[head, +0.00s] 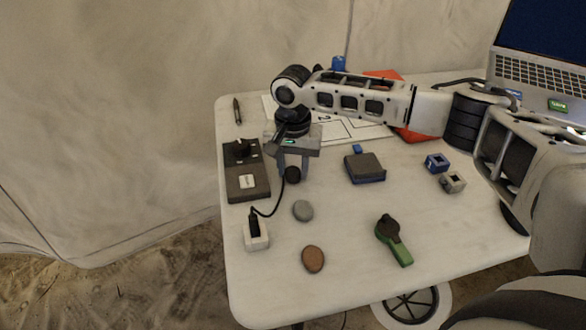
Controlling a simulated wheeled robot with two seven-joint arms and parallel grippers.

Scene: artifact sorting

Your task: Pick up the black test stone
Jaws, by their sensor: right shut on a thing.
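My right arm reaches in from the right, and my right gripper (292,172) points down over the left part of the white table (350,220). It is shut on a small black stone (292,175), which shows between the fingertips. The gripper body hides part of what lies behind it. From this view I cannot tell whether the stone touches the tabletop. A grey stone (303,210) and a brown stone (313,259) lie apart on the table, nearer the front. My left gripper is not in view.
A dark tray-like device (247,183) and a white block (256,236) with a black cable stand left of the gripper. A dark box (365,168), a green-handled tool (396,243), a blue block (437,162) and a grey block (453,182) lie right. A laptop (540,75) stands back right.

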